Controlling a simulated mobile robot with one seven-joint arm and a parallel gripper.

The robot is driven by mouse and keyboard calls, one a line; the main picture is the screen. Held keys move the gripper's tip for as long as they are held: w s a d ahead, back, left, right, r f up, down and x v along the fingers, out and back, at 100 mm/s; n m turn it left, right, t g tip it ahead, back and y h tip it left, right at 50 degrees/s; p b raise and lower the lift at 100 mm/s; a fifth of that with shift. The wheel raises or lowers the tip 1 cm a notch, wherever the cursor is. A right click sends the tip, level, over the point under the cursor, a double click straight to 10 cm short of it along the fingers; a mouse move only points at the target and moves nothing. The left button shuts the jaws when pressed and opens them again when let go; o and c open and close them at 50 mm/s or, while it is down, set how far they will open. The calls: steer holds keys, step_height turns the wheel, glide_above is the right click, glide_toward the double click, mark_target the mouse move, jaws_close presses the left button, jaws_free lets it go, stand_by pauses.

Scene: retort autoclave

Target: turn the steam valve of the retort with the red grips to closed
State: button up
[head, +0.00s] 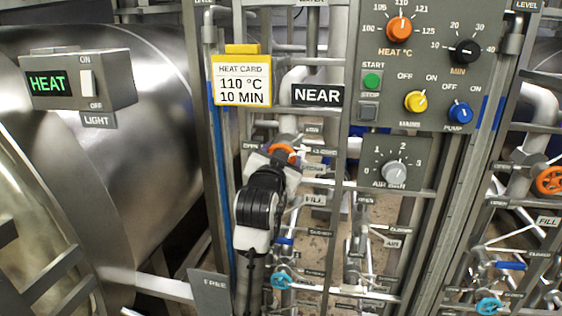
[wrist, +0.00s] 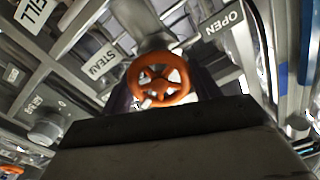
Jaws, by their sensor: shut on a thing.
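An orange handwheel (head: 287,149) sits on a pipe below the NEAR sign in the head view, mostly behind my gripper (head: 277,160). In the wrist view the orange wheel (wrist: 161,82) faces me, between the dark fingers of my gripper (wrist: 162,92). My gripper is shut on this wheel. A STEAM label (wrist: 99,61) is to its left and an OPEN label (wrist: 222,22) to its upper right. The fingertips' exact contact is hidden. I cannot make out red grips on a retort.
Another orange wheel (head: 550,180) is at the far right. Blue wheels (head: 281,281) (head: 488,306) sit lower down. A control panel (head: 440,90) with knobs is right of the NEAR sign (head: 318,95). A heat card (head: 242,83) hangs above my arm. Pipes and frame bars crowd the space.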

steer(key=shift+m+b, duration=0.8)
steer(key=shift+m, duration=1.5)
steer(key=o, duration=1)
steer(key=shift+c, duration=0.2)
steer(key=b+v, duration=0.3)
steer(key=v, duration=1)
steer(key=shift+s, duration=0.4)
steer(key=shift+a+r, duration=0.1)
